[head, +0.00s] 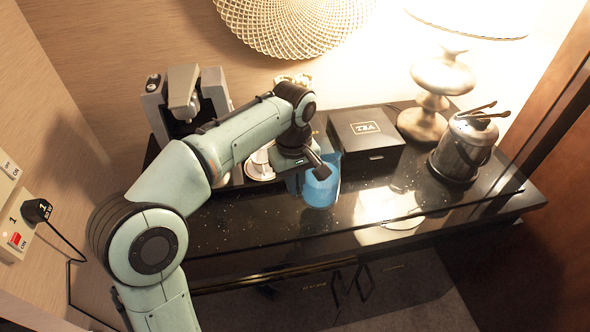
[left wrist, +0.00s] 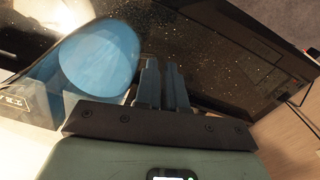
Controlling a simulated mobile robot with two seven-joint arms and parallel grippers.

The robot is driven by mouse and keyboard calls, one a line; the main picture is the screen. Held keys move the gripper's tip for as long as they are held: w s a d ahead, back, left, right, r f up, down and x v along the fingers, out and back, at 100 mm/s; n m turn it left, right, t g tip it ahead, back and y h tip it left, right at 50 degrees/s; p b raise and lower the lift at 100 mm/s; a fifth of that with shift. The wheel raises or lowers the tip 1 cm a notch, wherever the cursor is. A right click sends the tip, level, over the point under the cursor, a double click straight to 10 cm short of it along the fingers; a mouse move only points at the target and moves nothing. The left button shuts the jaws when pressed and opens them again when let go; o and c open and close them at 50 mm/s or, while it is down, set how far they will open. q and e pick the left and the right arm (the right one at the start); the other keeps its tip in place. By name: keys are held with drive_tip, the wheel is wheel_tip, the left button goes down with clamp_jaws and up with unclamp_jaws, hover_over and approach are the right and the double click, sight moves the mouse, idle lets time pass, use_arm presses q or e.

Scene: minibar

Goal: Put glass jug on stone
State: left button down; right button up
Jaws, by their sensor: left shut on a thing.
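The glass jug (head: 322,187) is a translucent blue vessel at the middle of the counter in the head view. It also shows large at the upper left in the left wrist view (left wrist: 98,58). The stone is the black speckled countertop (head: 240,222), which also shows in the left wrist view (left wrist: 215,50). My left gripper (head: 312,170) is at the jug's side and shut on it. Its two fingers (left wrist: 165,85) are close together beside the jug's body; the gripped part is hidden. I cannot tell whether the jug's base touches the stone. My right gripper is not in view.
A black tea box (head: 366,140) stands just behind and right of the jug. A white cup and saucer (head: 261,165) is left of it, partly behind my arm. A coffee machine (head: 186,98), lamp (head: 436,88) and ice bucket (head: 462,147) stand farther off. The front-left stone is clear.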

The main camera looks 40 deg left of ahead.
use_arm(q)
drive_tip(key=shift+f+b, duration=0.4)
drive_tip(key=shift+f, duration=1.9)
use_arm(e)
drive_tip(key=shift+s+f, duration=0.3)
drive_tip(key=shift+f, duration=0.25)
use_arm(q)
drive_tip(key=shift+f, duration=0.2)
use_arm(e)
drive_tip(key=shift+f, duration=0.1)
use_arm(q)
drive_tip(key=c, duration=1.2)
unclamp_jaws()
wheel_tip(320, 180, up, 12)
drive_tip(key=p, duration=0.3)
hover_over(295, 197)
drive_tip(key=shift+s+r, duration=0.1)
drive_tip(key=shift+s, duration=0.15)
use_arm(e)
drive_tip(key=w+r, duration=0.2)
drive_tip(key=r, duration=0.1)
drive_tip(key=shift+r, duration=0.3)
